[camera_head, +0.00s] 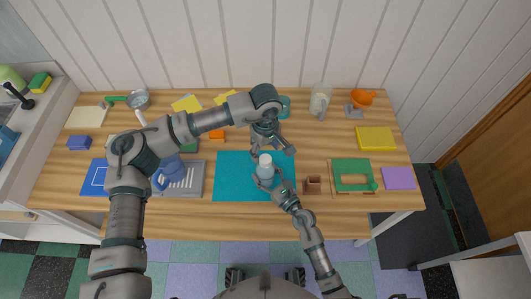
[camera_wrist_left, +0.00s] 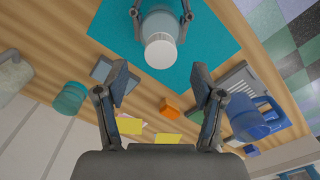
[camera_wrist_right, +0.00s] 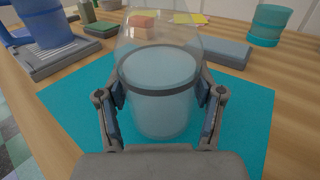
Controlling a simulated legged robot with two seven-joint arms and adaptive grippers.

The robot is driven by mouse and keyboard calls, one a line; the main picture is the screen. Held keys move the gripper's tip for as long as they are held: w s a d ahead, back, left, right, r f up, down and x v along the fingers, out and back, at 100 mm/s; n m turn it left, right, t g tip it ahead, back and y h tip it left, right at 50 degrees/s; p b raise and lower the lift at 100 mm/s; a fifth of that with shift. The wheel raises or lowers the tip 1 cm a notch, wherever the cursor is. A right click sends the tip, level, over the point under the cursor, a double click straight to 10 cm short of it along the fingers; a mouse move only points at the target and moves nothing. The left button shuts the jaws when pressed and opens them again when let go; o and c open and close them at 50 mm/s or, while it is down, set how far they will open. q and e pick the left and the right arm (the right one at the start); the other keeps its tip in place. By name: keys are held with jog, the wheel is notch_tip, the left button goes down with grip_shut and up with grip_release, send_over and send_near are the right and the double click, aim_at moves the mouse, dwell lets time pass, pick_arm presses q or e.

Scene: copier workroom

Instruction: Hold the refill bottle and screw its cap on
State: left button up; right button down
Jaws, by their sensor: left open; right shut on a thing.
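The refill bottle (camera_head: 265,173) stands upright on the teal mat (camera_head: 230,180), clear with pale blue contents. A white cap (camera_head: 265,159) sits at its top; I cannot tell whether it is threaded on. My right gripper (camera_head: 268,182) is shut around the bottle's body, one finger on each side in the right wrist view (camera_wrist_right: 161,95). My left gripper (camera_head: 270,148) is open and empty, just above and behind the cap. In the left wrist view the cap (camera_wrist_left: 161,51) lies beyond the spread fingertips (camera_wrist_left: 158,80), apart from them. The cap is out of the right wrist view.
A blue pitcher (camera_head: 167,172) on a grey tray (camera_head: 190,185) stands left of the mat. A brown holder (camera_head: 312,185) and a green frame (camera_head: 355,163) are to the right. A teal cup (camera_head: 284,106) and a clear jug (camera_head: 319,101) stand behind. The mat's front left is clear.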

aim_at(266, 158)
pick_arm(q)
jog(key=shift+c, duration=0.2)
jog(key=n, duration=0.2)
jog(key=r+n, duration=0.1)
jog(key=n, duration=0.2)
jog(key=shift+n, duration=0.3)
jog(key=n, duration=0.2)
jog(key=r+n, duration=0.1)
jog(key=n, duration=0.6)
jog(key=shift+r+n, duration=0.3)
jog(key=shift+r, duration=0.1)
jog(key=n, duration=0.4)
jog(key=shift+r, duration=0.35)
jog(key=shift+f, duration=4.05)
